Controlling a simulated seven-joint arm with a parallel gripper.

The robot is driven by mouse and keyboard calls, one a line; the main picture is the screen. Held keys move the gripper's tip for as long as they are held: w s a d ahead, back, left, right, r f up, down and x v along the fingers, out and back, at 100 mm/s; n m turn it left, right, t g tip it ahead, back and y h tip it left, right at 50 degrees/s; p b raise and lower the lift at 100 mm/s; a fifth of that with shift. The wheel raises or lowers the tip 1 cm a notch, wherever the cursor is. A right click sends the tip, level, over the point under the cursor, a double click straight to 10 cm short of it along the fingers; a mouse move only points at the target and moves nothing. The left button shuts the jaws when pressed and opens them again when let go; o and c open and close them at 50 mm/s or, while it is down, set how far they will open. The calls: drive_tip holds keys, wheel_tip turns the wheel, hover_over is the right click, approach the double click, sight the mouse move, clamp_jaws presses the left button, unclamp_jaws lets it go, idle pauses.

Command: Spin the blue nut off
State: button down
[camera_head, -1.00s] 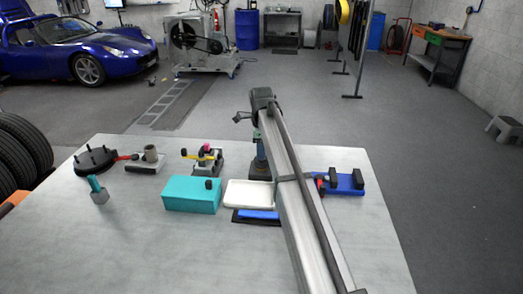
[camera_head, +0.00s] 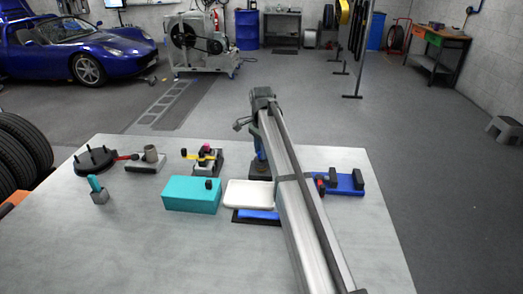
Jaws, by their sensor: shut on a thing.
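My gripper (camera_head: 241,124) is small and dark at the far end of my arm, left of the arm's tip and above the back of the table. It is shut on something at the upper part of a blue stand. This fits the blue nut, but the nut itself is too small or hidden to make out. The blue stand (camera_head: 258,147) rises from a dark base (camera_head: 260,169) at the table's back edge, partly covered by my arm.
The grey table (camera_head: 130,235) holds a teal box (camera_head: 190,195), a white tray (camera_head: 248,193), a blue fixture with black blocks (camera_head: 350,183) and a yellow-handled fixture (camera_head: 205,158). A round black fixture (camera_head: 95,160) stands far left. The table's front left is clear.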

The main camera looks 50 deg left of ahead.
drive_tip(key=n, duration=0.4)
drive_tip(key=shift+a, duration=0.1)
drive_tip(key=n, duration=0.4)
drive_tip(key=shift+r, duration=0.1)
drive_tip(key=n, duration=0.4)
drive_tip(key=shift+w, duration=0.1)
drive_tip(key=n, duration=0.4)
drive_tip(key=c, duration=1)
unclamp_jaws()
